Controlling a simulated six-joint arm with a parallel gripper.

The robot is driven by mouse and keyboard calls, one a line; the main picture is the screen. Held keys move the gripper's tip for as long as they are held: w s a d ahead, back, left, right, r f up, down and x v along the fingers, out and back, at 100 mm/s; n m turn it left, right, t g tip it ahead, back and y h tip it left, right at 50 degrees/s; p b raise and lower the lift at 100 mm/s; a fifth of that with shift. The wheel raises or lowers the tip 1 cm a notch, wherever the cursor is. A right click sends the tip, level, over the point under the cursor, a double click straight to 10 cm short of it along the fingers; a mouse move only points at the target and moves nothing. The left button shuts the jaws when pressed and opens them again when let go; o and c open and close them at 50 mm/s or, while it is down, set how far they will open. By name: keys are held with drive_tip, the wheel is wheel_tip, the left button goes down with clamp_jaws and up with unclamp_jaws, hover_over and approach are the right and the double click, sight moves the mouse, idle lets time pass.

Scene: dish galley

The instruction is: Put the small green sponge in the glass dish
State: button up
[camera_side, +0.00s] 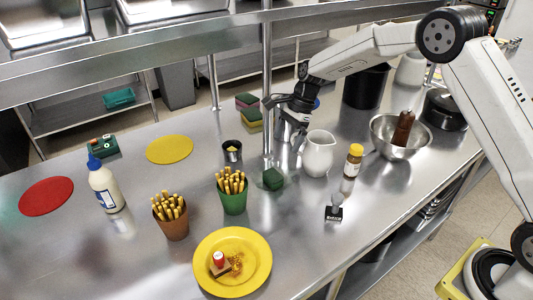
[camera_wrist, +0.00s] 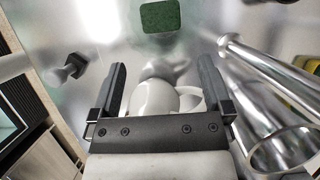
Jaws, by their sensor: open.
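The small green sponge (camera_side: 272,179) is a dark green block on the steel counter, left of the white pitcher. It also shows in the wrist view (camera_wrist: 160,16) at the top edge, beyond my fingertips. I cannot clearly make out the glass dish; a faint pale patch borders the sponge in the side view, but I cannot tell whether it is glass or reflection. My gripper (camera_side: 287,136) is open and empty, above the counter behind the sponge and close to the metal post. In the wrist view my open fingers (camera_wrist: 163,80) stand apart with the pitcher visible between them.
The white pitcher (camera_side: 318,156) stands beside my gripper. The vertical post (camera_side: 267,80) is close on its left. A green cup of fries (camera_side: 233,194), a yellow-capped bottle (camera_side: 353,161) and a small black-based stamp (camera_side: 334,212) surround the sponge. Larger sponges (camera_side: 248,115) lie behind.

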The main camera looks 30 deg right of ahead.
idle(0.4)
drive_tip(key=s+d+n+t+h, duration=0.1)
drive_tip(key=s+d+n+h, duration=0.1)
drive_tip(key=s+n, duration=0.7)
drive_tip(key=s+d+r+n+t+h, duration=0.1)
drive_tip(key=s+n+h, duration=0.1)
drive_tip(key=s+n, duration=0.7)
drive_tip(key=s, duration=0.8)
drive_tip(key=shift+s+d+r+t+h, duration=0.2)
drive_tip(key=shift+d+t+h, duration=0.1)
drive_tip(key=shift+d, duration=0.1)
